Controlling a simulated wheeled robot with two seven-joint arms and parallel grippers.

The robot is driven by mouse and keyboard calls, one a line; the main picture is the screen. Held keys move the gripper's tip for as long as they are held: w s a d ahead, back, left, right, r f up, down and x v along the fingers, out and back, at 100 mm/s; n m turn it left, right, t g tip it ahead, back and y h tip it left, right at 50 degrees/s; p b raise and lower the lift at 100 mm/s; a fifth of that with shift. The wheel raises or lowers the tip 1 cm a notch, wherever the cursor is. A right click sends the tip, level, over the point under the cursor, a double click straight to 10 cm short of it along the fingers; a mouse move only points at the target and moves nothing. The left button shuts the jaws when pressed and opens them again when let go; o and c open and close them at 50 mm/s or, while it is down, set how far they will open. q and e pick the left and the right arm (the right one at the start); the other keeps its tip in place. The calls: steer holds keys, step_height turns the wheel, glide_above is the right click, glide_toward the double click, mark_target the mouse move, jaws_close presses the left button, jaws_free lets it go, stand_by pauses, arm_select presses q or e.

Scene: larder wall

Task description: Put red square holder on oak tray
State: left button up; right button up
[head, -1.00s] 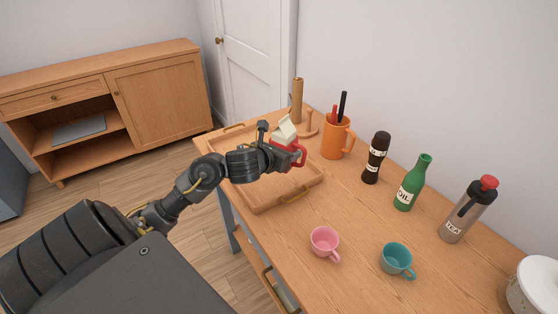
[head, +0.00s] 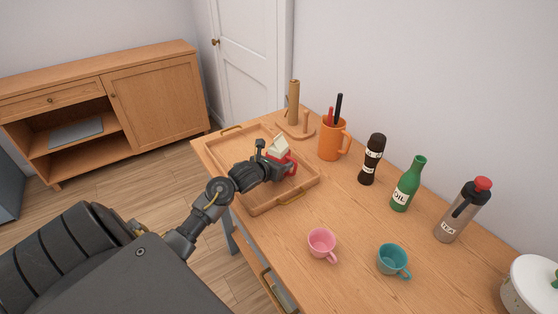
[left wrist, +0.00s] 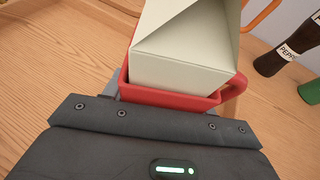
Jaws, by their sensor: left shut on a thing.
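The red square holder (head: 291,167) has a cream carton (head: 278,148) standing in it. In the left wrist view the red holder (left wrist: 160,96) fills the space just past my gripper, with the pale carton (left wrist: 185,50) rising from it. My left gripper (head: 280,168) is shut on the holder and hides much of it. The oak tray (head: 264,208) lies on the table below, with brass handles. The holder is over the tray's right part; I cannot tell whether it touches the tray floor. My right gripper is not in view.
An orange mug (head: 330,140) with utensils and a wooden paper-roll stand (head: 293,105) are behind the tray. A pepper bottle (head: 371,160), green oil bottle (head: 407,185) and tea flask (head: 460,212) line the wall. A pink cup (head: 321,243) and teal cup (head: 391,259) stand in front.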

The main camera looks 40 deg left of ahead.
arm_select(q)
steer(key=shift+f, duration=0.15)
steer(key=o, duration=1)
steer(key=b+v, duration=0.1)
steer(key=v, duration=1.1)
steer(key=shift+b, duration=0.3)
